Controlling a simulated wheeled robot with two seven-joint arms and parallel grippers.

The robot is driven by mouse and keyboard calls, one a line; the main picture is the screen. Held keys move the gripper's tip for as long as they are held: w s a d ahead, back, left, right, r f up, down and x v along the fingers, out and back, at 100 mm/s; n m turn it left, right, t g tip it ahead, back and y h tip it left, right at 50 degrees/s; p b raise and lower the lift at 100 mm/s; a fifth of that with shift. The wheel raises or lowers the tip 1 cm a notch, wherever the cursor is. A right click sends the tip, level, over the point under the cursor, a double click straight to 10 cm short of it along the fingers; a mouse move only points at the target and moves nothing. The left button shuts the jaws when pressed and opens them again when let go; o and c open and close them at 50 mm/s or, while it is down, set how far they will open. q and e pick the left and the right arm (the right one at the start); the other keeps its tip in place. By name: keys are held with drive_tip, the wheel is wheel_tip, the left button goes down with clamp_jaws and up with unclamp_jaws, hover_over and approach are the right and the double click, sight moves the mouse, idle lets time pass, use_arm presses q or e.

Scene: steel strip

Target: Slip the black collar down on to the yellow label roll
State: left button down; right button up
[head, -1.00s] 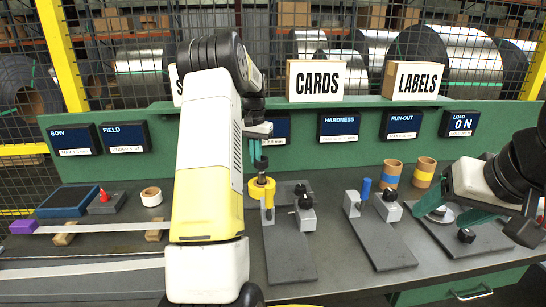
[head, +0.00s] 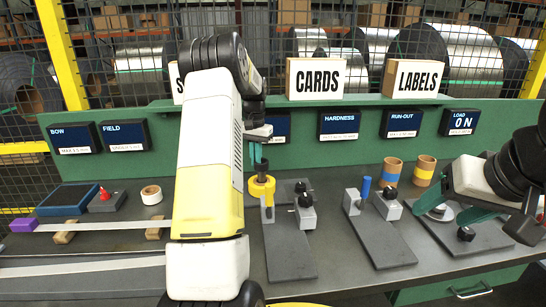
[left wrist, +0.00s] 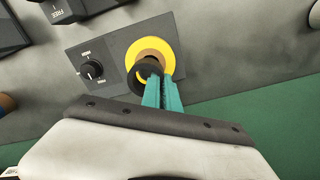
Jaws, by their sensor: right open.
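The yellow label roll (head: 256,191) stands on a dark plate with a knob, behind my left arm's wrist. It shows as a yellow ring with a tan core (left wrist: 165,42) in the left wrist view. The black collar (left wrist: 137,84) is held by my left gripper (left wrist: 162,92), whose teal fingers are shut on its rim. In the head view the collar (head: 262,167) is just over the roll's top. In the wrist view it overlaps the roll's near side; I cannot tell whether they touch. My right gripper (head: 455,214) is open at the right, over a silver disc.
Two tan rolls, with blue (head: 392,172) and yellow (head: 424,171) bands, stand at the back right. Grey fixtures with clamps and a blue-topped post (head: 365,188) are right of the roll. A steel strip on wooden blocks (head: 65,237) lies at the left. A green panel rises behind.

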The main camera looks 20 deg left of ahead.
use_arm(q)
drive_tip(key=shift+f, duration=0.25)
drive_tip(key=c, duration=1.5)
unclamp_jaws()
drive_tip(key=shift+c, duration=0.2)
drive_tip(key=shift+r, duration=0.1)
wheel_tip(320, 180, up, 6)
drive_tip(key=shift+r, duration=0.8)
